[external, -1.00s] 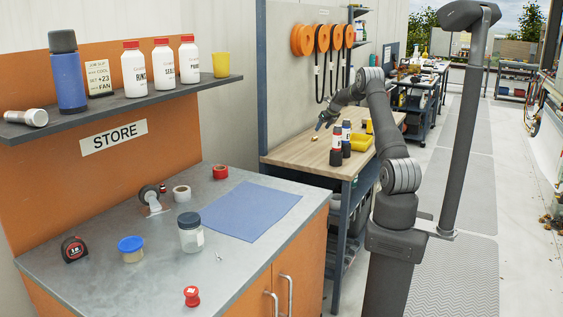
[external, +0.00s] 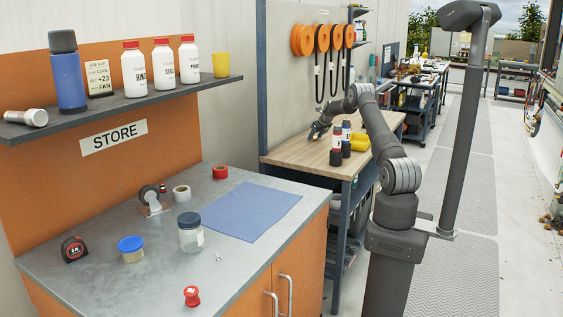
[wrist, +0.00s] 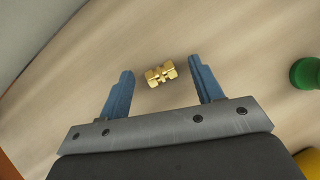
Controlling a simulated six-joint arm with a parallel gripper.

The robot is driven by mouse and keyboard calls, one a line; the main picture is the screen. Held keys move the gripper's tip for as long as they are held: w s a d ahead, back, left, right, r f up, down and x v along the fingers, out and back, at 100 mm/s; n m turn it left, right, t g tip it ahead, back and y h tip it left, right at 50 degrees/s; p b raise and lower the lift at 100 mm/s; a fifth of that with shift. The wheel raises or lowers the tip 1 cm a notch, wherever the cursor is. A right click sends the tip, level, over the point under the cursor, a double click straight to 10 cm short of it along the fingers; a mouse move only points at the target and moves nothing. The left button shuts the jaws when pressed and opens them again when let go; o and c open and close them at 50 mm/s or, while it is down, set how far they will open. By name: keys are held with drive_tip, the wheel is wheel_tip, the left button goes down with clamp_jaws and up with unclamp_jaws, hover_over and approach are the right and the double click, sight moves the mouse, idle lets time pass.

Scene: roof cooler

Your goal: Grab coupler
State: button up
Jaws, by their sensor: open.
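The coupler (wrist: 161,74) is a small brass fitting lying on the wooden bench top. In the wrist view it sits between and slightly beyond the tips of the two blue fingers of my gripper (wrist: 161,75). The fingers are apart, with a gap on both sides of the coupler, and neither touches it. In the external view my gripper (external: 316,134) is low over the wooden bench (external: 297,152). The coupler is hidden or too small to make out there.
A green round object (wrist: 306,73) is right of my gripper in the wrist view. Bottles with red and blue bands (external: 338,146) and a yellow item (external: 359,142) stand right of my gripper on the bench. The store counter (external: 180,250) is nearer the camera.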

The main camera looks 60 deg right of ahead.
drive_tip(key=c, duration=1.2)
drive_tip(key=shift+o, duration=0.2)
